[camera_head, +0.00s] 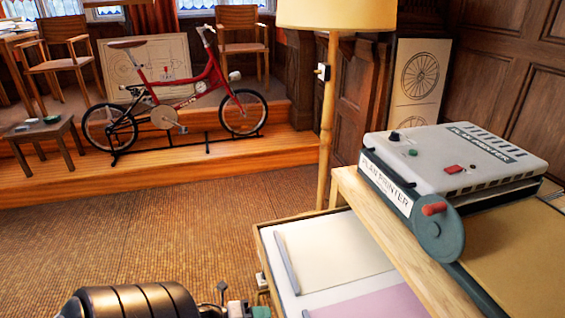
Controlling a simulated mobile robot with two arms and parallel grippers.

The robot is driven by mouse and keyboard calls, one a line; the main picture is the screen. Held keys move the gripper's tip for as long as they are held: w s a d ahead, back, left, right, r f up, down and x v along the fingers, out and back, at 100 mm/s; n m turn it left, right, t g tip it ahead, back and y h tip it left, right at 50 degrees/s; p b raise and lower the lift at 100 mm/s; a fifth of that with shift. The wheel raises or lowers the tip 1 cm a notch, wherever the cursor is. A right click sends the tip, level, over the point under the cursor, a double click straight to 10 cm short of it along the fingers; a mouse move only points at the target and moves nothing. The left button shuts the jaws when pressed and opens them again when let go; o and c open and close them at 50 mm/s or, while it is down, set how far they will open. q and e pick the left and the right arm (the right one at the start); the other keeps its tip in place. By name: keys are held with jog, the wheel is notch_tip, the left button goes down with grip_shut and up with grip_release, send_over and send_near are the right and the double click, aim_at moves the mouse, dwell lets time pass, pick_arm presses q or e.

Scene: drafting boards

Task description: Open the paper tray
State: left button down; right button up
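The plan printer (470,160) is a grey box labelled "PLAN PRINTER", with a red-handled round end, on a wooden stand at the right. Lower and left of it is a shallow wood-rimmed tray (258,238) with a cream sheet (330,250) and a pink sheet (372,300) in it. I cannot tell whether this is the paper tray; no other tray shows clearly. A banded black part of my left arm crosses the bottom left. Small dark and green parts at its end, perhaps my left gripper (245,311), are cut off near the tray's left side. My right gripper is out of view.
A lamp (337,14) on a wooden pole stands behind the tray. A red bicycle (180,90), chairs and a small table (45,138) stand on the raised wooden platform at the back. The woven floor (150,240) left of the tray is clear.

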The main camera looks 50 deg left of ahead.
pick_arm(q)
jog(key=shift+f+v, duration=0.15)
jog(key=shift+v, duration=0.65)
jog(key=shift+f+v, duration=0.2)
jog(key=shift+v, duration=0.6)
jog(key=shift+s, duration=0.1)
jog(key=c, duration=1.2)
grip_release()
jog(key=v, duration=1)
jog(key=shift+s+a+p, duration=0.25)
jog(key=shift+s+p, duration=0.05)
jog(key=shift+p, duration=0.1)
